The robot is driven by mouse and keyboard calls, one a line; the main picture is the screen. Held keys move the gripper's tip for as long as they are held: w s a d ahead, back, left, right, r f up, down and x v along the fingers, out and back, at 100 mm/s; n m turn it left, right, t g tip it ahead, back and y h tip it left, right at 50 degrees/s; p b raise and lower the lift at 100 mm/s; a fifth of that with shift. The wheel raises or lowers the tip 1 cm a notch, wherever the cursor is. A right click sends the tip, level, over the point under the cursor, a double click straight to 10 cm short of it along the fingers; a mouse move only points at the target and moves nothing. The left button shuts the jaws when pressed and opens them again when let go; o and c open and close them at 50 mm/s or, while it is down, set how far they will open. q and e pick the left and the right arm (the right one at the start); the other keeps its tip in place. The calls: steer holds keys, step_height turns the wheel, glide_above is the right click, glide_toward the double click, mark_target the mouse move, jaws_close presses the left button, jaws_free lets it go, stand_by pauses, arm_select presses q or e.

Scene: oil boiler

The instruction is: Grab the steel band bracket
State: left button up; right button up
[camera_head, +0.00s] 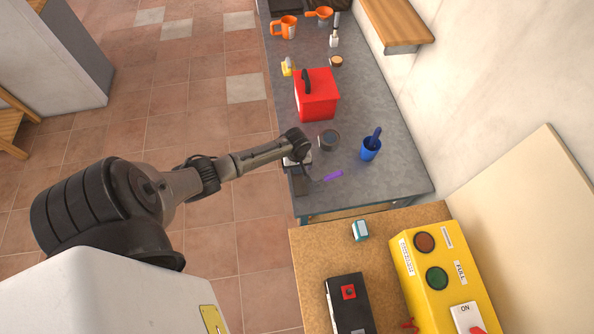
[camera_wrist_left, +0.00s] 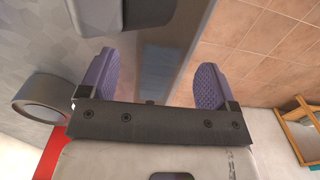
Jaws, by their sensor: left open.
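My left gripper (camera_head: 315,176) is over the near left corner of the grey workbench. In the left wrist view its two purple fingers (camera_wrist_left: 154,76) are wide apart, with nothing gripped between them. A dark grey piece (camera_head: 300,186) is beside the gripper at the bench edge in the head view. A grey piece with a darker end (camera_wrist_left: 125,12) shows ahead of the fingers in the wrist view. I cannot tell for certain whether either is the steel band bracket. My left wrist hides part of this spot in the head view. My right gripper is not in view.
The grey workbench (camera_head: 385,185) holds a grey round pot (camera_head: 329,139), a blue cup (camera_head: 370,149), a red container (camera_head: 316,95) and orange mugs (camera_head: 285,27). A yellow control box (camera_head: 440,270) stands on the nearer brown board. Tiled floor lies open left of the bench.

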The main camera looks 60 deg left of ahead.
arm_select(q)
steer(key=shift+f, duration=0.95)
steer(key=shift+c, duration=0.2)
steer(key=c, duration=1.2)
steer(key=shift+c, duration=0.3)
steer(key=shift+r, duration=0.15)
